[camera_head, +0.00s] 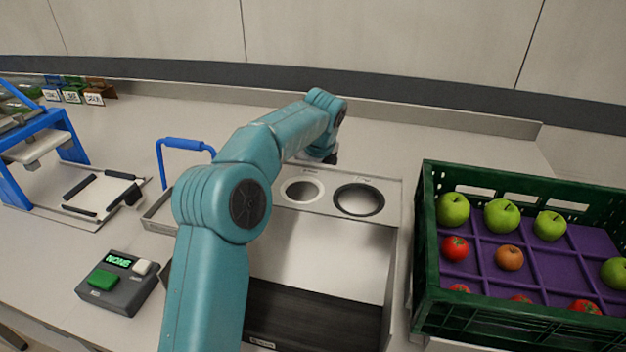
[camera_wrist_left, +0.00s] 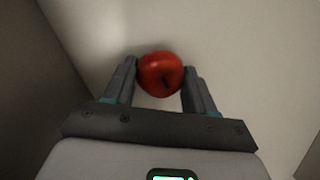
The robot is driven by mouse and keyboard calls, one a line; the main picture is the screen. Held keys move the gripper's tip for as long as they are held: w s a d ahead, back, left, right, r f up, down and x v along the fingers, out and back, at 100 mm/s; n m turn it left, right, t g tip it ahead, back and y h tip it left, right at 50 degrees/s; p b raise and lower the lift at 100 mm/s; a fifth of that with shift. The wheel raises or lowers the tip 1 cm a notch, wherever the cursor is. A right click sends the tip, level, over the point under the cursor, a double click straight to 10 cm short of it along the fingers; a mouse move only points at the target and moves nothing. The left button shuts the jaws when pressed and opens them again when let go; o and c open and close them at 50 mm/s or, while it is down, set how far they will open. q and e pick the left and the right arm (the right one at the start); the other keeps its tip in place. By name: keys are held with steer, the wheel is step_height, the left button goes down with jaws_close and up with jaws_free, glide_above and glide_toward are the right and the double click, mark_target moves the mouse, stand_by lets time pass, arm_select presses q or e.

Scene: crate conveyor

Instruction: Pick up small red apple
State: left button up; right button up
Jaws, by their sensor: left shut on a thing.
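In the left wrist view, a small red apple (camera_wrist_left: 160,74) sits between the two dark fingers of my left gripper (camera_wrist_left: 159,70). The fingers touch it on both sides, and the gripper is shut on it. A pale surface lies behind the apple. In the head view my left arm reaches over the bench toward the plate with two round holes. Its gripper is mostly hidden behind the arm, and the held apple cannot be seen there. My right gripper is not in view.
A green crate (camera_head: 427,237) at the right holds green, red and brownish apples in purple dividers. A white-ringed hole (camera_head: 284,190) and a black-ringed hole (camera_head: 338,204) lie beside my arm. A button box (camera_head: 117,284) and a blue-framed press (camera_head: 72,150) stand at the left.

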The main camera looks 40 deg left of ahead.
arm_select(q)
step_height(320, 180, up, 18)
steer(key=p, duration=0.9)
steer(key=shift+s, duration=0.15)
